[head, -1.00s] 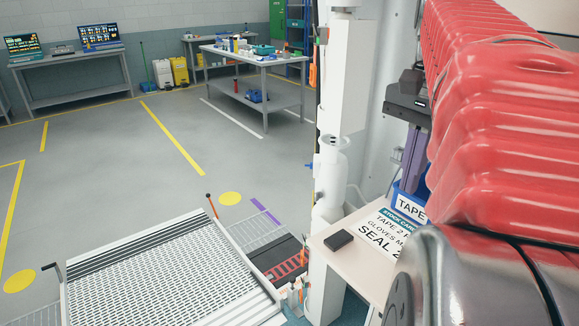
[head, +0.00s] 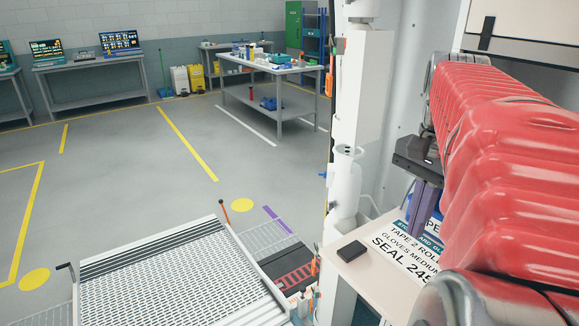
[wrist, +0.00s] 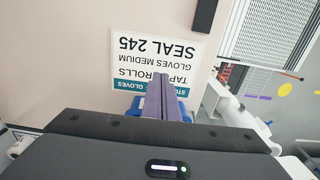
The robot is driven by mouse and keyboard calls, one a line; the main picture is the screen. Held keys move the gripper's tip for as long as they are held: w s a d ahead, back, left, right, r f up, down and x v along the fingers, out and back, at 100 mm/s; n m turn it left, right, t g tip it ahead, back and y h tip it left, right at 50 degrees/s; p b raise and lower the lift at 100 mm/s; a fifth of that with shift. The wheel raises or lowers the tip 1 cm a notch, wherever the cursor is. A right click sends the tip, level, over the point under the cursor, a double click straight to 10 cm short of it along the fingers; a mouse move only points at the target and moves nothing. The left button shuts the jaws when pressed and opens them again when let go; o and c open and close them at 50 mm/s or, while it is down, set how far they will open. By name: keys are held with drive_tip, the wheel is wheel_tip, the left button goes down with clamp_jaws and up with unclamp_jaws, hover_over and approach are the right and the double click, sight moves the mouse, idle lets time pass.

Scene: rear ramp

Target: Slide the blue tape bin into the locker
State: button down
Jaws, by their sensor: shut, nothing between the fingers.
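The fingers hold nothing. I cannot tell whether they touch the bin. I cannot make out the locker with certainty.
The stock card (head: 402,246) lies flat on the shelf (head: 352,270), with a small black block (head: 351,251) near the shelf's left edge. A white post (head: 352,125) stands left of the shelf. A ramp (head: 180,275) lies lower left.

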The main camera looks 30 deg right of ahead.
sight(422, 238)
drive_tip(key=shift+d+f, duration=0.2)
drive_tip(key=shift+f, duration=0.5)
drive_tip(key=shift+d+f, duration=0.2)
drive_tip(key=shift+f, duration=0.5)
drive_tip(key=shift+w+d, duration=0.15)
drive_tip(key=shift+d, duration=1.45)
